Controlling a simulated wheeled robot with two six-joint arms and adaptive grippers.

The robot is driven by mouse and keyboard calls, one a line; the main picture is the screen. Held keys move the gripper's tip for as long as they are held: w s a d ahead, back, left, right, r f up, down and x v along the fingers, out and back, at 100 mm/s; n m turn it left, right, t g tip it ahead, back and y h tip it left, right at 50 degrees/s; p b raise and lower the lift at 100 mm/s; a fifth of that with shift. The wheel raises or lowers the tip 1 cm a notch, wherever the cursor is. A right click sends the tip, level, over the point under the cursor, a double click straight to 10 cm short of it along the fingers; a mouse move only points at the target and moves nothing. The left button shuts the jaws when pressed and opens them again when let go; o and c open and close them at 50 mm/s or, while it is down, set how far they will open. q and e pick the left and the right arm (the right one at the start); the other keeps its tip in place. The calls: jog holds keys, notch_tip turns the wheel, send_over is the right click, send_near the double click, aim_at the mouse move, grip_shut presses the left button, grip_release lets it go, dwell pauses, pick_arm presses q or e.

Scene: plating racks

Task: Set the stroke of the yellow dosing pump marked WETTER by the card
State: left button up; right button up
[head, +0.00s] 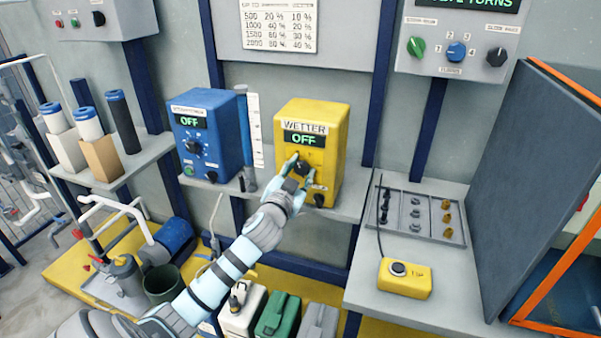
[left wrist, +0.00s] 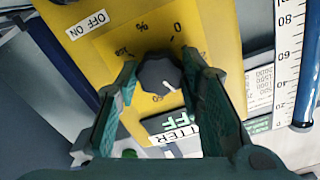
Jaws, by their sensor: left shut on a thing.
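The yellow dosing pump (head: 331,118) marked WETTER stands on the wall shelf, and its display reads OFF. My left gripper (head: 297,168) is at its front face, shut on the dark stroke knob (head: 302,168). In the left wrist view the faceted knob (left wrist: 160,75) sits between the two fingers, with a white pointer mark near its lower right edge. The dial scale around it shows 0 and a percent sign; other numbers are partly hidden. A second small knob (head: 319,200) is low on the pump. The card (head: 280,25) hangs on the wall above, with rows of percentages. My right gripper is not in view.
A blue pump (head: 205,130), also reading OFF, stands left on the same shelf. At right are a parts tray (head: 418,232), a yellow button box (head: 404,279) and a large dark panel (head: 530,170).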

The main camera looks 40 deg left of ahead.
pick_arm(q)
jog(key=shift+n, duration=0.4)
jog(key=o, duration=1.2)
jog(key=shift+c, duration=0.2)
jog(key=v, duration=1.2)
